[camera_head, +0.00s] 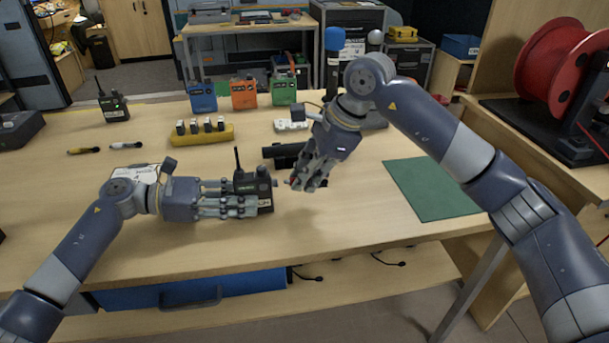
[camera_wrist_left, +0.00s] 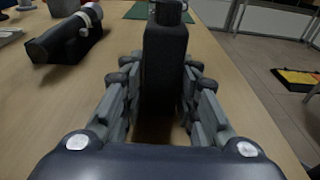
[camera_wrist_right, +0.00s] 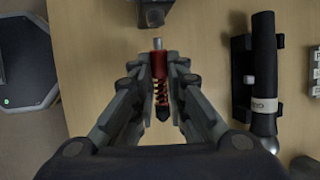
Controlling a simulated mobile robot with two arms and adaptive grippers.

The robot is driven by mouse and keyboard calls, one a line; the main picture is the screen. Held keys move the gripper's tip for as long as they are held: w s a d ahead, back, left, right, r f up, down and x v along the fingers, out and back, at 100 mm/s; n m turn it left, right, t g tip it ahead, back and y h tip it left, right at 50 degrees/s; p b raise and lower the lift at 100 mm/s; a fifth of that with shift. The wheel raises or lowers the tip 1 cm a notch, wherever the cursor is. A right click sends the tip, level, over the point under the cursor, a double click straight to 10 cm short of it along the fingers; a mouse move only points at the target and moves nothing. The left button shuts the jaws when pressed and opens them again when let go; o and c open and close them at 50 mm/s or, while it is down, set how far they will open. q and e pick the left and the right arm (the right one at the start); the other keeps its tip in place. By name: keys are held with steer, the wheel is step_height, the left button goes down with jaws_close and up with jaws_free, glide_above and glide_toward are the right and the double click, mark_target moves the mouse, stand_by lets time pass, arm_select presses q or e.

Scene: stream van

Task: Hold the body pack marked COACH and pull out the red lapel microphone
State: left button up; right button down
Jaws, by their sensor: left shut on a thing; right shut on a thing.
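A black body pack (camera_head: 266,188) with a short antenna stands upright over the near part of the table. My left gripper (camera_head: 247,203) is shut on it from the left; the left wrist view shows the pack (camera_wrist_left: 165,65) between the fingers. Its pale label is partly covered and I cannot read it. My right gripper (camera_head: 297,183) is shut on the red microphone plug (camera_wrist_right: 158,68), which has a red coiled part behind it. The plug's silver tip points at the pack, with a small gap between them in the right wrist view. The rest of the microphone is hidden.
A black handheld microphone (camera_wrist_right: 263,75) lies in a holder just behind the grippers. A green mat (camera_head: 433,189) lies clear at right.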

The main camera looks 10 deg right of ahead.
steer(key=shift+d, duration=1.5)
arm_select(q)
steer(key=o, duration=1.2)
steer(key=shift+a, duration=0.1)
